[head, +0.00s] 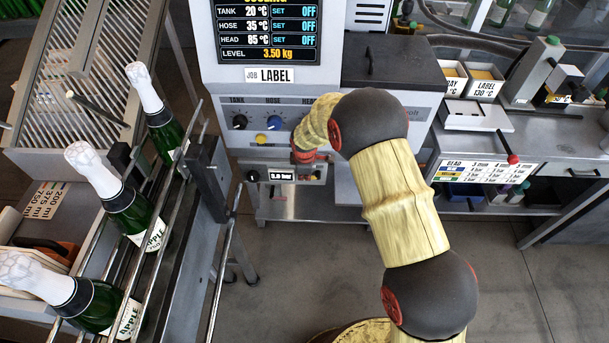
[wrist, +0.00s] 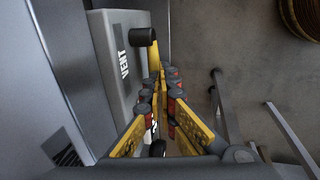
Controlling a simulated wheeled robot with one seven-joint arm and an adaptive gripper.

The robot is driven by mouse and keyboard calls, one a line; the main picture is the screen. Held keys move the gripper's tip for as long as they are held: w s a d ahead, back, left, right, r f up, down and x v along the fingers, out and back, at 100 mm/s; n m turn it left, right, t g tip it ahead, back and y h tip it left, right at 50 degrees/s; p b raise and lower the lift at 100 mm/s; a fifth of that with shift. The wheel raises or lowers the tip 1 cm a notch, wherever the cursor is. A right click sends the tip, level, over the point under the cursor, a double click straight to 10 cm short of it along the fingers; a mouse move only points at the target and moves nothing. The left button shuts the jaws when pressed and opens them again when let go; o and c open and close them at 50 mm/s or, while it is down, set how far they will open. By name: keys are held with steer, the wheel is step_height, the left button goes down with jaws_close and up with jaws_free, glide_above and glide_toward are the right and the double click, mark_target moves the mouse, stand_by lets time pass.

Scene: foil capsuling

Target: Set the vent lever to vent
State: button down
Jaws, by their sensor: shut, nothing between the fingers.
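The vent lever shows in the wrist view as a black knob (wrist: 142,37) with a yellow bar beside it, at the upper end of a grey box (wrist: 105,30). The word VENT (wrist: 123,52) is printed on that box, just left of and below the knob. My gripper (wrist: 165,75) is shut and empty, its red-and-grey fingertips just below the knob in the picture. I cannot tell whether they touch the lever. In the head view my gripper (head: 305,157) is at the front of the machine, and my arm hides part of the panel there.
The machine's control panel (head: 265,120) has several knobs, with a small display unit (head: 281,176) below. A rail with several green bottles (head: 130,210) stands at the left. A side bench (head: 540,150) is at the right. The floor (head: 500,265) at lower right is open.

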steer(key=shift+a+f+h+b, duration=0.3)
steer(key=shift+f+h, duration=0.1)
steer(key=shift+h, duration=0.4)
stand_by(0.4)
step_height(320, 180, down, 8)
steer(key=d+n+h+b, duration=0.1)
steer(key=h, duration=0.6)
steer(key=shift+d+r+h, duration=0.15)
steer(key=shift+r+h, duration=0.1)
steer(key=shift+h, duration=0.15)
steer(key=shift+d+f, duration=0.15)
stand_by(0.5)
stand_by(0.3)
step_height(320, 180, up, 10)
stand_by(0.6)
